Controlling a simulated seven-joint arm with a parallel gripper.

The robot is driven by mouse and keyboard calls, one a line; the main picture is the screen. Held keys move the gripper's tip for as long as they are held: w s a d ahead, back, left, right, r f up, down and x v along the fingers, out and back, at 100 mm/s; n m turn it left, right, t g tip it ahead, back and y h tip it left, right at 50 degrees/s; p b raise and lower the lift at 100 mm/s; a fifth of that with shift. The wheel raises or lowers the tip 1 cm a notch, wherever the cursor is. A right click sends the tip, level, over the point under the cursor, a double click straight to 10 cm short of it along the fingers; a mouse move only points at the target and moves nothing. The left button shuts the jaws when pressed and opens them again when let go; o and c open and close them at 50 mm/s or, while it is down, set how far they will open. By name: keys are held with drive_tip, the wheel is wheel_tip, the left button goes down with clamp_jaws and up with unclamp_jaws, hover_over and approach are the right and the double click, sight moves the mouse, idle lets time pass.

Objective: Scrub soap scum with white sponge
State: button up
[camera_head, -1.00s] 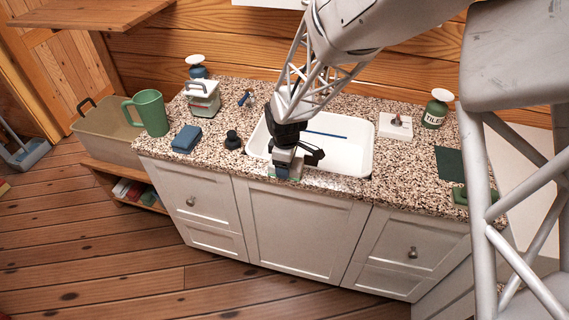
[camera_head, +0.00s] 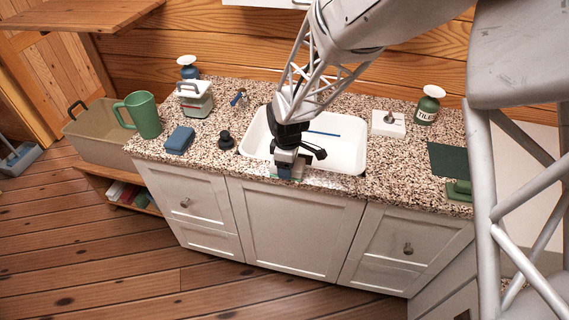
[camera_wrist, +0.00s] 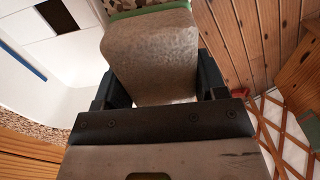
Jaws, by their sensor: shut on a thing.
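My gripper (camera_head: 286,172) is at the front rim of the white sink (camera_head: 352,157), pointing down. It is shut on a pale grey-white sponge (camera_wrist: 152,60) with a green layer at its far end, seen close up in the wrist view. In the head view only a bit of the sponge shows under the fingers, low over the counter's front strip; whether it touches the counter is hard to tell. A whitish patch (camera_head: 320,178), perhaps the soap scum, lies on the granite just right of my gripper.
A blue block (camera_head: 180,140), black knobbed thing (camera_head: 226,140), green mug (camera_head: 143,115) and handled caddy (camera_head: 196,99) stand left on the granite counter (camera_head: 400,165). A white dish (camera_head: 389,124), TILE bottle (camera_head: 427,106), dark green pad (camera_head: 448,159) and green brush (camera_head: 459,190) are right.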

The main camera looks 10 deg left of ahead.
drive_tip(key=shift+d+f, duration=0.1)
drive_tip(key=shift+d, duration=0.3)
drive_tip(key=shift+d, duration=0.15)
drive_tip(key=shift+d, duration=0.75)
drive_tip(key=shift+r, duration=4.15)
